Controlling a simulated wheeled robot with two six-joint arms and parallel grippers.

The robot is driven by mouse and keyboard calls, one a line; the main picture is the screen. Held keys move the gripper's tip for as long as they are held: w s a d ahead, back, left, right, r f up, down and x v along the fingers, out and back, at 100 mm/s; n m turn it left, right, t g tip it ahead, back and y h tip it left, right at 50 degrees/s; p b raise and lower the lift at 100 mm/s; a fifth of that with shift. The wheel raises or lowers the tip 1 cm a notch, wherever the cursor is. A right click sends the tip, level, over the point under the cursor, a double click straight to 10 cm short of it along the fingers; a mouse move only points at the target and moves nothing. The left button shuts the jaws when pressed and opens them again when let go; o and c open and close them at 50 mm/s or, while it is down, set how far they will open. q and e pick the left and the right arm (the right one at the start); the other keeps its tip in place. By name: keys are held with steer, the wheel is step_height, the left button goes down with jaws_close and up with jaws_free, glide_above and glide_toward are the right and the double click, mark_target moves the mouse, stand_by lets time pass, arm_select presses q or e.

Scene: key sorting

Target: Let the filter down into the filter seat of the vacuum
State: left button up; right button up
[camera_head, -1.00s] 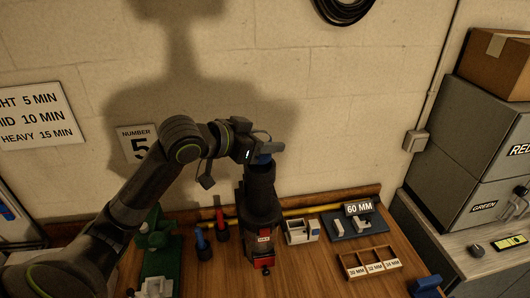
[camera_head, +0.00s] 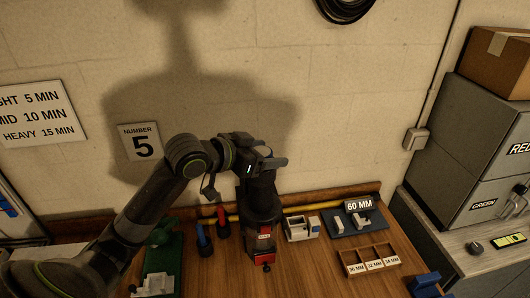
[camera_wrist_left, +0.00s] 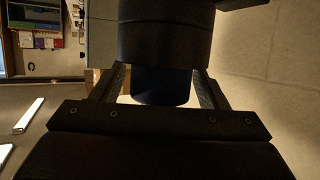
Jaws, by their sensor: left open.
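The black vacuum (camera_head: 262,205) stands upright on the wooden bench, with a red-and-white label on its front. My left gripper (camera_head: 272,162) is at the top of the vacuum, coming in from the left. Its fingers are open. In the left wrist view, the dark blue filter (camera_wrist_left: 160,87) sits between the spread fingers, with a visible gap on either side. It meets the wide black body of the vacuum (camera_wrist_left: 158,35). The filter seat is hidden, so how deep the filter sits cannot be told. In the head view the gripper hides the filter. My right gripper is out of view.
A green machine (camera_head: 168,255) and red and blue tools (camera_head: 203,240) stand left of the vacuum. To its right are a small white box (camera_head: 297,228), a 60 MM sign (camera_head: 358,204) and a wooden tray (camera_head: 347,259) with labels. The wall is close behind.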

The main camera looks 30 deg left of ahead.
arm_select(q)
steer(key=shift+s, duration=0.1)
steer(key=shift+s+a+r, duration=0.25)
steer(key=shift+s+a, duration=0.15)
steer(key=shift+s, duration=0.15)
steer(key=p+v, duration=0.1)
steer(key=v, duration=0.9)
steer(key=shift+r, duration=0.2)
steer(key=shift+s, duration=0.15)
stand_by(0.6)
